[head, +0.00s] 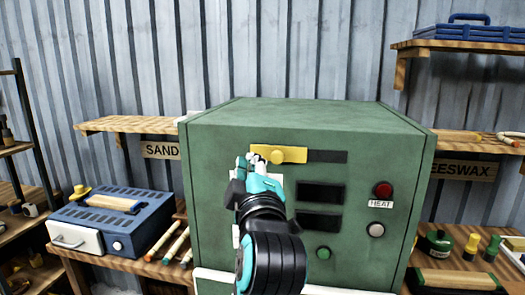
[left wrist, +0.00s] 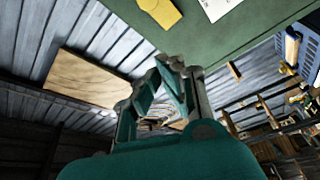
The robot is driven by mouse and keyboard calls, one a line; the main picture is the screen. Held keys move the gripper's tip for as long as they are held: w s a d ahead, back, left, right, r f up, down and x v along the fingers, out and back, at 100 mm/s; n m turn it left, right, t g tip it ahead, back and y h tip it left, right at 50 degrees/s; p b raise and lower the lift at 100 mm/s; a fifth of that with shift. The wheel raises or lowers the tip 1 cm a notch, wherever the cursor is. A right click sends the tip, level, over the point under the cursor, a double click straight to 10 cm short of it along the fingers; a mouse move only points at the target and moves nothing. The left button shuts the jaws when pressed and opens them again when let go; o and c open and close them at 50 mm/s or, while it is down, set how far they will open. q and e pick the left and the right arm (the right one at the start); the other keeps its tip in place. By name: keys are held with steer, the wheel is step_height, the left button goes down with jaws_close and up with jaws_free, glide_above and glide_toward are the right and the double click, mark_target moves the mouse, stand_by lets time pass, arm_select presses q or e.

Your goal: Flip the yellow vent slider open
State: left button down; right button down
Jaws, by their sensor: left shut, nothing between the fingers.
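The yellow vent slider (head: 287,154) sits at the left end of a dark horizontal slot (head: 327,156), high on the front of a green box (head: 225,130). Part of the slider also shows at the top of the left wrist view (left wrist: 160,10). My left gripper (head: 256,163) is in front of the box, its fingertips at the slider's left end in the head view. Its teal fingers are shut and empty in the left wrist view (left wrist: 176,66). I cannot tell whether they touch the slider. My right gripper is not in view.
Bottles and tools (head: 470,245) stand right. Wooden shelves flank the box.

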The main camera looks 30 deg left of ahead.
mark_target(277, 156)
arm_select(q)
steer(key=p+x, duration=0.2)
steer(key=x, duration=0.8)
steer(key=shift+p, duration=0.4)
steer(key=d, duration=0.1)
steer(key=w+d+f, duration=0.1)
steer(key=shift+d+f, duration=0.3)
steer(key=shift+d, duration=0.05)
steer(key=shift+w+d+f+p, duration=0.15)
steer(key=shift+d+p, duration=0.15)
steer(key=shift+d, duration=0.1)
steer(key=shift+a, duration=0.15)
